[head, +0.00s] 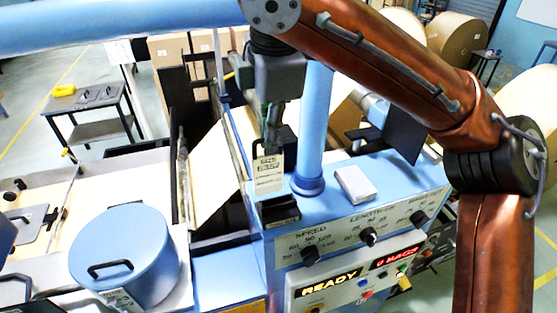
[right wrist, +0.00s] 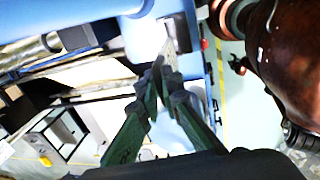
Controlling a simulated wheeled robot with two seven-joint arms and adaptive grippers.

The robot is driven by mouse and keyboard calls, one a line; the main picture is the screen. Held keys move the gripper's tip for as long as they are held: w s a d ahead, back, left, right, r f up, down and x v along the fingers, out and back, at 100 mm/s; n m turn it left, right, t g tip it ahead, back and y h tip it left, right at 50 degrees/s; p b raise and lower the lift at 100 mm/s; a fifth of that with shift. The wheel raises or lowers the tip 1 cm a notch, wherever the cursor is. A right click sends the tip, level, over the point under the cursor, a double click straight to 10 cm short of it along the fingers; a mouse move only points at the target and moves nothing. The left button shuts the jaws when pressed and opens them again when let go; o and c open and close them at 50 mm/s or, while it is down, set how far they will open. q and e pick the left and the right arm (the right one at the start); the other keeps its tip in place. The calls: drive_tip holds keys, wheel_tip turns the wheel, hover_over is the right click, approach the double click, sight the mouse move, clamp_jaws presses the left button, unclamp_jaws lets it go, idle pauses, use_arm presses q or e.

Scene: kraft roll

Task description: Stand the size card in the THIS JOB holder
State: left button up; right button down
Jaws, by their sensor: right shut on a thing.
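The size card (head: 268,174) is a small cream card with dark print, hanging roughly upright from my right gripper (head: 270,143). The gripper is shut on its upper part. In the right wrist view the fingertips (right wrist: 162,75) meet on the card (right wrist: 168,42), seen nearly edge-on. A black holder (head: 279,211) sits on the blue console's near left corner. In the head view the card's lower edge is just above the holder; I cannot tell whether they touch. No THIS JOB lettering is readable. My left gripper is not in view.
A blue post (head: 313,130) rises just right of the card. A pale block (head: 355,184) lies on the console top. The front panel has knobs (head: 368,237) and a READY display (head: 328,285). A lidded blue pot (head: 125,255) stands at left. A tilted cream board (head: 212,185) is left of the card.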

sight(280, 151)
drive_tip(key=f, duration=0.1)
drive_tip(key=d+f, duration=0.1)
drive_tip(key=f, duration=0.1)
drive_tip(key=w+f, duration=0.1)
drive_tip(key=f, duration=0.1)
drive_tip(key=shift+d+p, duration=0.3)
drive_tip(key=shift+f, duration=0.1)
drive_tip(key=shift+s, duration=0.25)
drive_tip(key=shift+w+f, duration=0.15)
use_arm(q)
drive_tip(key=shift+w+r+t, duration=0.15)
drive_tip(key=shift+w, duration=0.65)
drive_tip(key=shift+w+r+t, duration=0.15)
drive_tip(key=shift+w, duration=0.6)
use_arm(e)
drive_tip(key=c, duration=2.1)
unclamp_jaws()
